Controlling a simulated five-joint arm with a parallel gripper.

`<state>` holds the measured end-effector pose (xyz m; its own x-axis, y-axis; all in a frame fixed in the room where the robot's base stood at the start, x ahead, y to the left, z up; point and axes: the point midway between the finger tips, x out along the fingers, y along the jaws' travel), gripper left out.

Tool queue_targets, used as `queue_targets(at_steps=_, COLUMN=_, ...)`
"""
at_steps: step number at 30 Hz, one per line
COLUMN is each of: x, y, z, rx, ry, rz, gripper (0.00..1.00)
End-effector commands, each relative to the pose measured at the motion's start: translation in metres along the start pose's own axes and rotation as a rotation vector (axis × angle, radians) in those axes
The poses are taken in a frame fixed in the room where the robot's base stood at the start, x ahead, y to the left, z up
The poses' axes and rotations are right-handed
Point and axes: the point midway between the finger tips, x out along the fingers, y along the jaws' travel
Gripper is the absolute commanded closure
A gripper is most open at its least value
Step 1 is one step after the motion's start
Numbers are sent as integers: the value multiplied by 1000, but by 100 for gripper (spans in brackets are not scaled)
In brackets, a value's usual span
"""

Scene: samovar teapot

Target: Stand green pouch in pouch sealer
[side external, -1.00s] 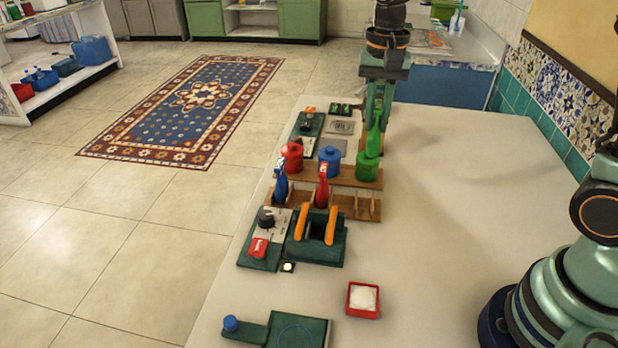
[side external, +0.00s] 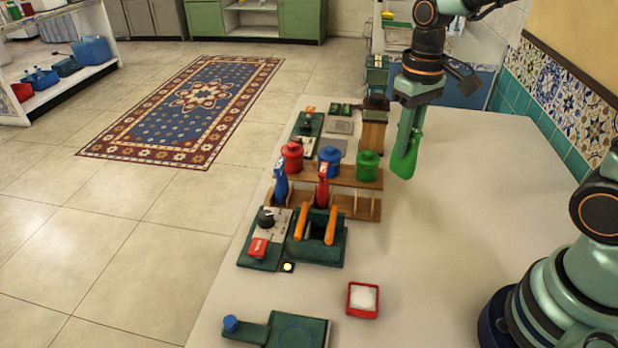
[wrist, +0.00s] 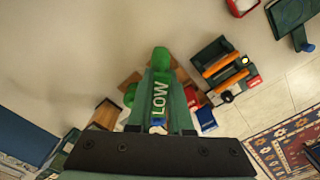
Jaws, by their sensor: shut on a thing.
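My gripper (side external: 405,125) is shut on the green pouch (side external: 405,160) and holds it hanging upright above the table, to the right of the green canister. In the wrist view the green pouch (wrist: 161,58) shows between the fingers, with the word LOW in line with it. A dark green device with two upright orange bars (side external: 318,252), which looks like the pouch sealer, stands nearer the camera and to the left of my gripper. The device also shows in the wrist view (wrist: 222,62). Its slot is not clear.
A wooden rack (side external: 365,208) holds a blue pouch (side external: 281,181) and a red pouch (side external: 322,186). Red, blue and green canisters (side external: 367,166) stand behind it. A knob-and-switch panel (side external: 258,252) adjoins the device. A red dish (side external: 362,300) lies nearer.

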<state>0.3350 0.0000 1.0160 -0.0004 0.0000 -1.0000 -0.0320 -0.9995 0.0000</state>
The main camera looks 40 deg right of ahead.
Motion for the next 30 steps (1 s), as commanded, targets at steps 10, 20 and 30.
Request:
queue_targets(at_steps=10, x=-33, y=72, z=4, rx=391, ry=6, rz=0, gripper=100)
queue_targets(at_steps=20, x=-58, y=127, z=20, rx=745, ry=2, rz=0, gripper=100)
queue_targets(at_steps=30, x=13, y=127, z=22, rx=755, ry=-6, rz=0, gripper=100)
